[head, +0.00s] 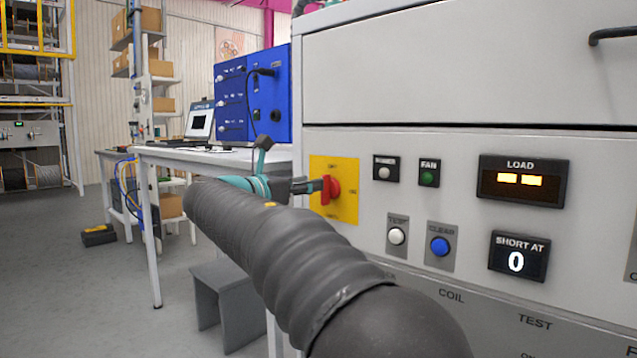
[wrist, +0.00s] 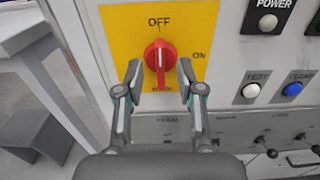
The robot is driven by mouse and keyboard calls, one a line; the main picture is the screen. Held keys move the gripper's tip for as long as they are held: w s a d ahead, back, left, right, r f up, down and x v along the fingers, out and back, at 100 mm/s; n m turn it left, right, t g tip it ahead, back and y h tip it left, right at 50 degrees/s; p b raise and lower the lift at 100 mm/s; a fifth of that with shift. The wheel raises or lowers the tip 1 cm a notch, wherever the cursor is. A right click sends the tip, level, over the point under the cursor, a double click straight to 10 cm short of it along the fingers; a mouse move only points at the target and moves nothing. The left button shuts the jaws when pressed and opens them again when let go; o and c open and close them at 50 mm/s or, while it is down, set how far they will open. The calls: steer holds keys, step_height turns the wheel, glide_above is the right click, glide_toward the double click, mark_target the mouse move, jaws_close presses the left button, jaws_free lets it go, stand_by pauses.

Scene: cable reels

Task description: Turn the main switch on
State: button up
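The main switch is a red rotary knob (head: 329,190) on a yellow plate (head: 348,172) on the grey panel's front. In the wrist view the knob (wrist: 160,55) has a white line standing upright, in line with OFF at the top; ON is printed to the right. My gripper (wrist: 159,77) is open, its fingertips on either side of the knob's lower part. Whether either finger touches the knob I cannot tell. In the head view my gripper (head: 308,186) reaches the knob from the left, and my arm hides part of the panel.
To the right of the switch are the FAN light (head: 428,178), TEST button (head: 397,236), blue CLEAR button (head: 439,246), LOAD display (head: 521,181) and a display reading 0 (head: 516,262). A drawer (head: 450,75) is above. A table (head: 225,157) with a laptop stands left.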

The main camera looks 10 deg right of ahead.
mark_target(327, 190)
steer(key=shift+x, duration=2.05)
jaws_close()
